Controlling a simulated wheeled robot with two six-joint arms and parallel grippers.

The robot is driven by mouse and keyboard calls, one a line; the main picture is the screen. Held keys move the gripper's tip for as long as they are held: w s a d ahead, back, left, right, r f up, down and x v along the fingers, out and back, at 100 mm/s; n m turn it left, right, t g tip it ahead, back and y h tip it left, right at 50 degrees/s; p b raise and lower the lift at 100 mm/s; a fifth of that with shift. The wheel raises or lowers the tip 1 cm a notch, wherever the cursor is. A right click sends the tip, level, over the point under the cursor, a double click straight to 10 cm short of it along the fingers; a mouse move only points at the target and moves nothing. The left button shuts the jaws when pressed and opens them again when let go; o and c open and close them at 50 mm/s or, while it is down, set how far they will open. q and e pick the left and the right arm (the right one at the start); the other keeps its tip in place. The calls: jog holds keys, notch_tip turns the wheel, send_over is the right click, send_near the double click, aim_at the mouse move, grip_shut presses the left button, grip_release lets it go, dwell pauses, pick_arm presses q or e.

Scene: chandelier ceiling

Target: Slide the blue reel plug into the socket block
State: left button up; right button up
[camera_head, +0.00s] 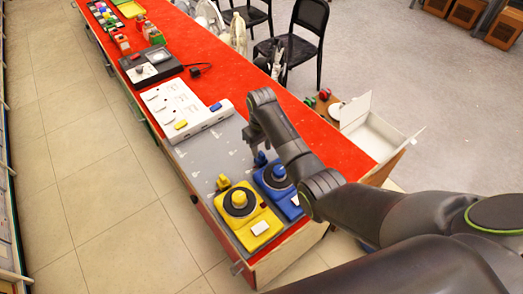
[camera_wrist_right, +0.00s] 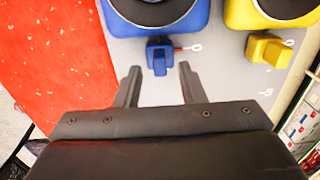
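The blue reel (camera_head: 289,203) sits at the near right of the grey mat, with its blue plug (camera_head: 260,159) at its far side. The white socket block (camera_head: 168,98) lies farther along the table and bears blue and yellow marks. My right gripper (camera_head: 257,143) is over the mat near the blue plug. In the right wrist view, its two fingers (camera_wrist_right: 159,76) are spread, with the blue plug (camera_wrist_right: 160,53) just beyond the fingertips, in line with the gap. I see nothing between the fingers. My left gripper does not show.
The yellow reel (camera_head: 258,226) and its yellow plug (camera_head: 223,183) stand left of the blue reel. A dark tray (camera_head: 152,68) and black plug (camera_head: 199,69) lie beyond the socket block. An open white box (camera_head: 375,133) is at the right. Bare red tabletop (camera_head: 318,137) lies right of the mat.

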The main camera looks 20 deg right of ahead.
aim_at(261, 158)
jog(key=shift+f, duration=1.35)
grip_shut()
